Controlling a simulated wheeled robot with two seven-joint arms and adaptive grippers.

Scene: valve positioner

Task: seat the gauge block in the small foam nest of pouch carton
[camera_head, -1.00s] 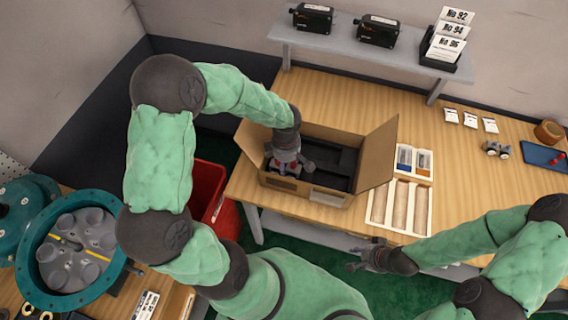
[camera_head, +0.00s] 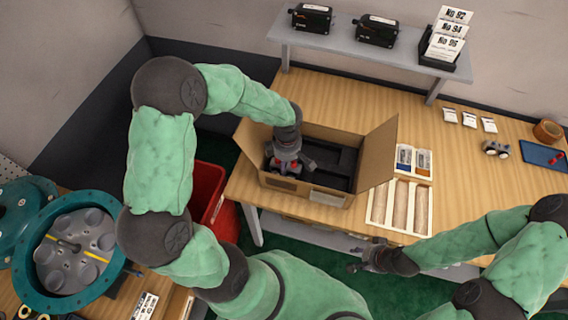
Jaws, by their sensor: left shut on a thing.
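The pouch carton (camera_head: 330,199) is an open cardboard box with raised flaps, standing on the wooden bench. Dark foam (camera_head: 335,180) with recesses lines its inside. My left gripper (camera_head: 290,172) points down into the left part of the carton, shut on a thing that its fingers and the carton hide. I take it to be the gauge block, but I cannot make it out. I cannot tell whether it touches the foam. The small nest cannot be told apart clearly. My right gripper (camera_head: 362,262) is in front of the bench edge, away from the carton; its fingers look apart and empty.
A white tray (camera_head: 397,238) with several compartments stands right of the carton. White packets (camera_head: 470,119), a blue tray (camera_head: 545,155) and a brown cup (camera_head: 547,130) lie further right. A grey shelf (camera_head: 345,48) holds black devices. A red bin (camera_head: 207,190) stands left of the bench.

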